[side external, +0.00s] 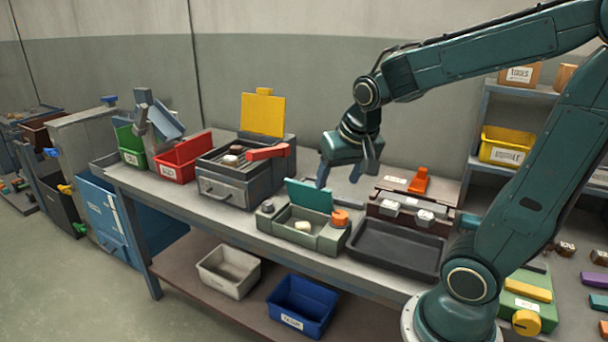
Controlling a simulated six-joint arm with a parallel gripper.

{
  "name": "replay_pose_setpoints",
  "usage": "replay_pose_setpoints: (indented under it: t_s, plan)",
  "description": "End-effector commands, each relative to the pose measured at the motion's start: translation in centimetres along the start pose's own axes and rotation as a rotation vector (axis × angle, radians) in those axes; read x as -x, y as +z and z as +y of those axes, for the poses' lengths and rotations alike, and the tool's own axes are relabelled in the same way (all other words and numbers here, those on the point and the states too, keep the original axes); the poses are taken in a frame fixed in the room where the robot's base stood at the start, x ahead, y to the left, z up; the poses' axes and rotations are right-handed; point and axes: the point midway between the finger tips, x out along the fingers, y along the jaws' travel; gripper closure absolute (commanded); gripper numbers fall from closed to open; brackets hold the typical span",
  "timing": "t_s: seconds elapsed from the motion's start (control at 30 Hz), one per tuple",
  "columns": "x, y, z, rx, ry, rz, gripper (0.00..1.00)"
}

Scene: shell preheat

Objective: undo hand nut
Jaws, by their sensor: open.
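A grey-green box (312,243) with a raised teal lid (310,194) stands on the bench. A round orange knob (340,217), which looks like the hand nut, sits on its right end. A smaller grey knob (267,206) sits on its left end. A pale piece (303,226) lies inside the box. My gripper (346,176) is open and points down above and behind the box, near the lid. It appears apart from the orange knob, with nothing visible between its fingers. I cannot tell whether the knob is threaded tight or loose.
Left of the box is a grey unit (222,190) with a yellow flap (263,115) and red handle (268,152). Right are a black tray (398,250) and a brown rack (432,222) holding white-topped pieces. A red bin (182,158) stands farther left.

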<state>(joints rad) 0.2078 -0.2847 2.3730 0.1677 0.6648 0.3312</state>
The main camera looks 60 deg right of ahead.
Motion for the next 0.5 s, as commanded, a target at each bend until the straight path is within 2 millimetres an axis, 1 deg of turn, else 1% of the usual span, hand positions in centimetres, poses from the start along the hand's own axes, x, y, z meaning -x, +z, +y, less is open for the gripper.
replay_pose_setpoints:
  t_s: [0.03, 0.2, 0.4, 0.5]
  plan:
    - [-1.0, -0.8, 0.5, -0.047, 0.025, -0.006, 0.38]
    - [-4.1, -2.9, 2.3, -0.197, 0.100, -0.009, 0.38]
    - [-7.7, -4.8, 4.8, -0.354, 0.184, -0.006, 0.38]
    - [-8.9, -5.4, 5.8, -0.409, 0.213, -0.002, 0.38]
